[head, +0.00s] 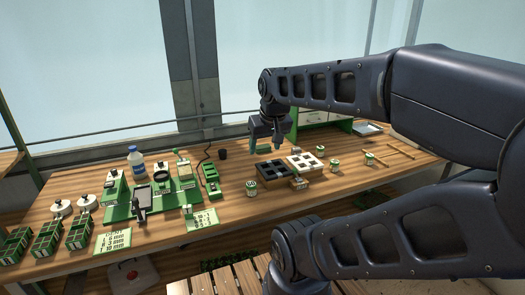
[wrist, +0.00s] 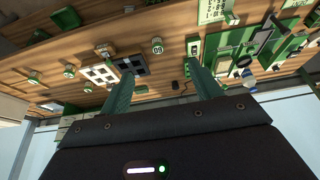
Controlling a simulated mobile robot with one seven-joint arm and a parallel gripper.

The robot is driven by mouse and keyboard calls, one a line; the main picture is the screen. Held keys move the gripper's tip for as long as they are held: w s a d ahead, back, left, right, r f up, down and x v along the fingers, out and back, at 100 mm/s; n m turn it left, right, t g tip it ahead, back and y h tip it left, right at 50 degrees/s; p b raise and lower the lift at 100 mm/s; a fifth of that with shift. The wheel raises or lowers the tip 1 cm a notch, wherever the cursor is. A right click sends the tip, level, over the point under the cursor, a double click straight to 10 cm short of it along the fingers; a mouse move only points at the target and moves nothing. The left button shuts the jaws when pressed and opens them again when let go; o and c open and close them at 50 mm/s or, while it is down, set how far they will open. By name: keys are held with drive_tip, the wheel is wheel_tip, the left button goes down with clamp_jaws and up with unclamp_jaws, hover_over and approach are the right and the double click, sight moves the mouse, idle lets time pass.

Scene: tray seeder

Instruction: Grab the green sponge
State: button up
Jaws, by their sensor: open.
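My gripper (head: 266,150) hangs above the back of the wooden bench, behind the dark tray. Its green fingers are spread apart in the wrist view (wrist: 160,72), with nothing between them.
A dark tray (head: 272,170) and a white tray (head: 302,162) lie near my gripper. Small green-labelled jars (head: 251,188) stand around them. A green station (head: 124,212), a bottle (head: 136,161) and green racks (head: 47,241) fill the left side. A window stands behind the bench (head: 235,206).

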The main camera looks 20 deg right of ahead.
drive_tip(key=shift+o, duration=1.2)
drive_tip(key=shift+w, duration=0.1)
drive_tip(key=w+d+r+n+g+h, duration=0.1)
drive_tip(key=w+d+r+n, duration=0.1)
drive_tip(key=w, duration=0.6)
drive_tip(key=w+d+r+n, duration=0.1)
drive_tip(key=w+r+n, duration=0.15)
drive_tip(key=w, duration=0.45)
drive_tip(key=n+g+h, duration=0.3)
drive_tip(key=n+g, duration=0.1)
drive_tip(key=n, duration=1)
hover_over(262, 146)
drive_tip(key=a, duration=0.4)
wheel_tip(262, 146, down, 27)
drive_tip(key=shift+m, duration=0.25)
drive_tip(key=shift+x, duration=4.95)
